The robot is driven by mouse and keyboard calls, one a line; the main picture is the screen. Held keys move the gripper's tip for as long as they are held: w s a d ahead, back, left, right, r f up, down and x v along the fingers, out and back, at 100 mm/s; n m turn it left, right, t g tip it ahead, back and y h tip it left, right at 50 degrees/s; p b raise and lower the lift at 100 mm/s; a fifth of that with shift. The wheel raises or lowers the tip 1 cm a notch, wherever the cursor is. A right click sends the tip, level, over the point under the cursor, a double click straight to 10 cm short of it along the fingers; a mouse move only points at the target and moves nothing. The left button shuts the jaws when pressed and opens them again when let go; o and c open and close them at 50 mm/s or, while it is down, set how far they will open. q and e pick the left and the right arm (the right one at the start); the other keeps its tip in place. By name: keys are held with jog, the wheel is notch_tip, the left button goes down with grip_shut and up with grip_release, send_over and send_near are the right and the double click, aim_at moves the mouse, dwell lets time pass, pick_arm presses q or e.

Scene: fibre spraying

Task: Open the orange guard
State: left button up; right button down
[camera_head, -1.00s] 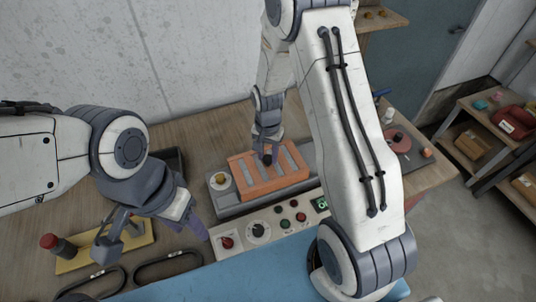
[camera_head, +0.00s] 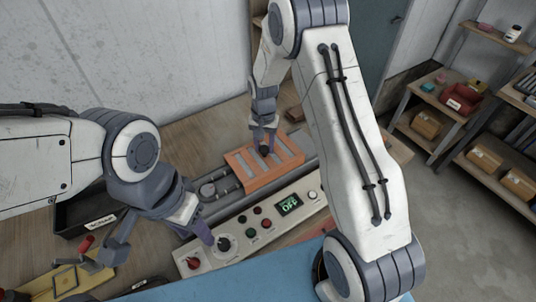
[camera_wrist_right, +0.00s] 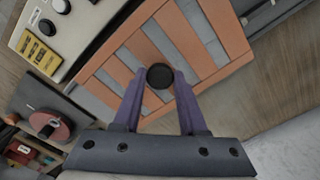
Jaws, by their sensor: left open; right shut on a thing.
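The orange guard (camera_head: 262,178) is a slatted cover on a grey machine bed (camera_head: 222,208) behind the control panel. Grey rods show to its left, beside a round grey part (camera_head: 207,190). My right gripper (camera_head: 264,143) is over the guard, shut on its black knob (camera_wrist_right: 160,76). In the right wrist view the purple fingers stand on both sides of the knob, and the guard's slats (camera_wrist_right: 185,35) fill the middle. My left gripper (camera_head: 158,240) is open and empty, low at the left, away from the guard and near the panel's left end.
The control panel (camera_head: 240,243) with buttons, dials and a green display (camera_head: 289,205) lies in front of the guard. A black bin (camera_head: 90,215) and a yellow tray (camera_head: 65,280) are on the left of the table. Shelves (camera_head: 465,110) stand at the right.

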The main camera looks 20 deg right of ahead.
aim_at(282, 146)
jog(key=d, duration=0.2)
jog(key=w+d, duration=0.1)
jog(key=d, duration=0.1)
jog(key=w+d, duration=0.1)
jog(key=d, duration=0.2)
jog(key=shift+d+b, duration=0.1)
jog(key=shift+b, duration=0.2)
jog(key=shift+c, duration=2.2)
grip_release()
jog(key=shift+r, duration=0.1)
notch_tip(282, 146, up, 10)
jog(key=b, duration=0.3)
jog(key=shift+r, duration=0.2)
